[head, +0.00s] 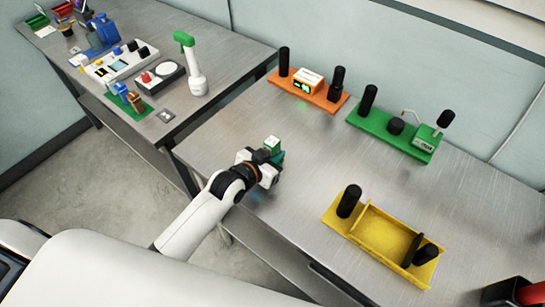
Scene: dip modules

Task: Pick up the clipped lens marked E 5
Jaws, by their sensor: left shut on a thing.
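My left gripper (270,160) is over the near left part of the right-hand metal table. It is shut on a small block (272,143) with a pale top and green sides, which stands up from between the fingers. Its marking is too small to read, so I cannot tell whether it is the clipped lens marked E 5. The fingers hide its lower part. I cannot tell whether it touches the table. My right gripper is not in view.
An orange module (319,95), a green module (375,131) and a yellow tray module (382,238) with black posts stand on the metal table (300,190). Another table (225,75) on the left holds a green-and-white spray bottle (196,80) and several devices. The right table's middle is clear.

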